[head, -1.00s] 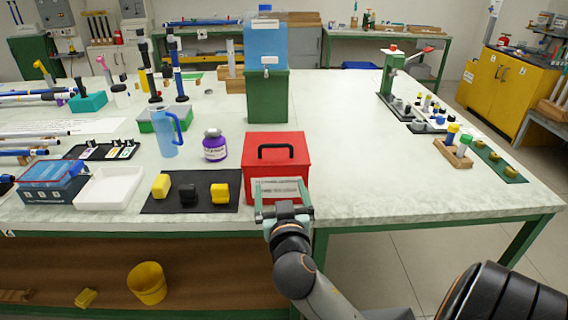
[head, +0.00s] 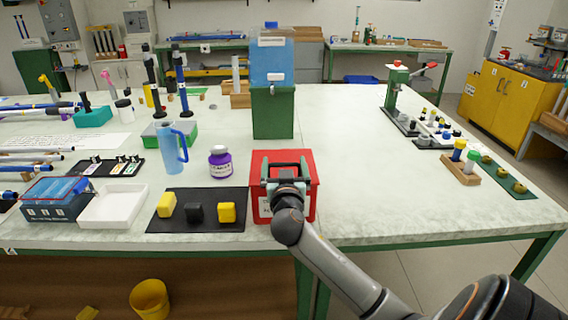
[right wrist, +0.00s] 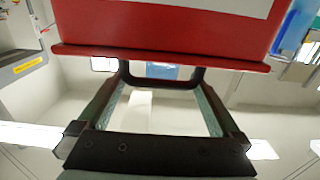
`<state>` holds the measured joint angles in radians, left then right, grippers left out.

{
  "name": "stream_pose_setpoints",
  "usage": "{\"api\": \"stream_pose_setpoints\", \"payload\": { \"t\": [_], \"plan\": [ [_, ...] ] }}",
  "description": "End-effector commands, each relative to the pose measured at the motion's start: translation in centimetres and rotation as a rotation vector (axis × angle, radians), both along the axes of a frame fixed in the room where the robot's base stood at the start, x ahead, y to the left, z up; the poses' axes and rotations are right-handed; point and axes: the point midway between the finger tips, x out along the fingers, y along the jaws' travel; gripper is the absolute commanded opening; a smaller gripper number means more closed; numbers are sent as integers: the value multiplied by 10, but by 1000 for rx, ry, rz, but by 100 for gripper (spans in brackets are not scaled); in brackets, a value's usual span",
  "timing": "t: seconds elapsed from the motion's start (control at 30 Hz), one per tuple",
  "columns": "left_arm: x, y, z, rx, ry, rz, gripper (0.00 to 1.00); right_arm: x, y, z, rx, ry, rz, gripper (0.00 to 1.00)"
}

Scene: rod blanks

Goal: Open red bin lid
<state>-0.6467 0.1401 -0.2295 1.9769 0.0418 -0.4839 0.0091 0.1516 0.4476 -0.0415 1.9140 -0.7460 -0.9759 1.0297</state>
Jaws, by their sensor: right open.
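The red bin (head: 308,207) stands near the front edge of the table, and its red lid (head: 285,155) looks closed. My right gripper (head: 287,170) is over the lid and hides part of it and of the bin's front. In the right wrist view the bin's red side (right wrist: 165,22) fills the top. The lid's black handle (right wrist: 162,83) shows there as a U-shaped bar between the fingertips of the open right gripper (right wrist: 160,92). I cannot tell whether the fingers touch it. My left gripper is not in view.
A black mat (head: 197,222) with yellow and black blocks lies left of the bin. A purple-labelled jar (head: 220,163) and a blue jug (head: 170,150) stand behind it.

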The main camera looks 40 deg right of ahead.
Motion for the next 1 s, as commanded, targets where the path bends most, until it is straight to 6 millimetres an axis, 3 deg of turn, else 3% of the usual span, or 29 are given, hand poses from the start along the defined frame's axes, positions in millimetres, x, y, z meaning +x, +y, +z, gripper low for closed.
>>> {"api": "stream_pose_setpoints", "payload": {
  "t": [0.27,1.0],
  "plan": [
    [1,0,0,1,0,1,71,1,-1,0,1,-1,1,100],
    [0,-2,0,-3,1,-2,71,1,0,0,0,0,1,18]
  ]
}}
